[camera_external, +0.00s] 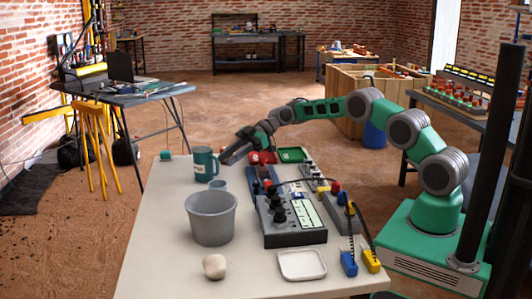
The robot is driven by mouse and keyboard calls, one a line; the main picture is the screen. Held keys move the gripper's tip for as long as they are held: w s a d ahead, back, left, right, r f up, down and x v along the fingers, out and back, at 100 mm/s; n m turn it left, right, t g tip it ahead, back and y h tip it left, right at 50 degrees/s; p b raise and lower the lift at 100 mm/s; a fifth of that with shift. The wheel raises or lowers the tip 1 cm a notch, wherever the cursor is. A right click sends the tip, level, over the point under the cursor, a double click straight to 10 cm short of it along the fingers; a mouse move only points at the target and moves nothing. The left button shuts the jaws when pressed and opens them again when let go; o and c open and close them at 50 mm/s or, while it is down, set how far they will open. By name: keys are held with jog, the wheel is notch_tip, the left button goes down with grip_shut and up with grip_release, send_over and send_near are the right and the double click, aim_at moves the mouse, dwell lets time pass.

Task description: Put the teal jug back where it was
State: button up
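The teal jug (203,165) stands upright on the far left part of the pale table, with a light label on its side. My gripper (226,159) is just to the right of the jug, with its fingers pointing down and left. The fingers are near the jug's right side. I cannot tell whether they touch it, and the gap between the fingers does not show clearly.
A small grey cup (218,186) and a grey bucket (211,219) stand in front of the jug. The table's left front (150,265) is clear.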

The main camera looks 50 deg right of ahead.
jog(key=p+v, duration=0.5)
jog(key=v, duration=0.2)
jog(key=s+r+m+t+h, duration=0.1)
jog(key=s+r+m+h, duration=0.5)
jog(key=s+m+h, duration=0.15)
jog(key=s+d+f+m+h, duration=0.1)
jog(key=s+d+m+h, duration=0.1)
jog(key=s, duration=0.6)
jog(key=s+d+f+m+h, duration=0.2)
jog(key=s+d, duration=0.3)
jog(key=s, duration=0.4)
jog(key=s+d+f+m+g+h, duration=0.1)
jog(key=s+d+m, duration=0.3)
jog(key=s, duration=0.5)
jog(key=shift+s+d+f+h, duration=0.15)
jog(key=shift+s+f+h, duration=0.1)
jog(key=shift+f+h, duration=0.3)
